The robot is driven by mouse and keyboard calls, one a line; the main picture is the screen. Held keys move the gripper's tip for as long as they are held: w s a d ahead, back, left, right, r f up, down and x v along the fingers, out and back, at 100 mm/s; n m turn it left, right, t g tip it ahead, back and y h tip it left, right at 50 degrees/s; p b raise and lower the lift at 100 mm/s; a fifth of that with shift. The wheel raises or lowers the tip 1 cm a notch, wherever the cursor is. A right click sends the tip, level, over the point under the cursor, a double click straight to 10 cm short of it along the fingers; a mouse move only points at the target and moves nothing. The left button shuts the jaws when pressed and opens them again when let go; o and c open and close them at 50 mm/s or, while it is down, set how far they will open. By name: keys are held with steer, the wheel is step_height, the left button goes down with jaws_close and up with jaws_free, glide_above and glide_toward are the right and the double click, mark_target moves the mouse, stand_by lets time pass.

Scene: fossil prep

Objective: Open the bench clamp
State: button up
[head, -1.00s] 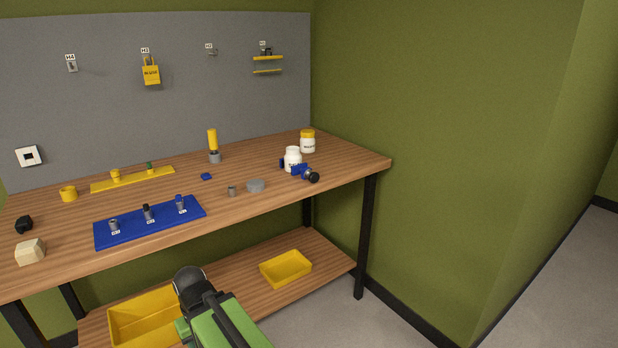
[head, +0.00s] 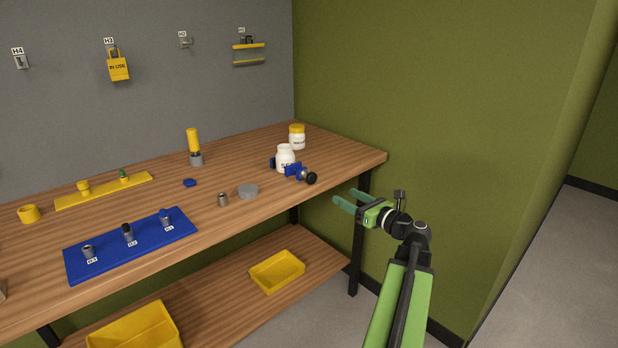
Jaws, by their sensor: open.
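The bench clamp (head: 293,170) is blue with a round black knob (head: 311,178) facing front right. It sits near the right end of the bench in the head view. Its blue parts show on both sides of a white jar (head: 286,154), which hides part of it; I cannot tell how tightly the jar is held. My gripper (head: 346,198) is open and empty, off the bench's right front edge. Its fingers point left toward the bench, to the right of the knob and lower in the picture, apart from it.
A yellow-lidded jar (head: 297,137) stands behind the clamp. A grey disc (head: 248,191) and a small grey cylinder (head: 223,200) lie to its left. A blue tray (head: 130,243) is further left. A yellow bin (head: 277,272) sits on the lower shelf. Floor at the right is clear.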

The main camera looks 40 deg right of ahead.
mark_target(313, 179)
steer(key=w, duration=1.1)
steer(key=w+d, duration=0.1)
steer(key=w, duration=0.5)
steer(key=shift+w, duration=0.25)
jaws_close()
steer(key=shift+n, duration=1.6)
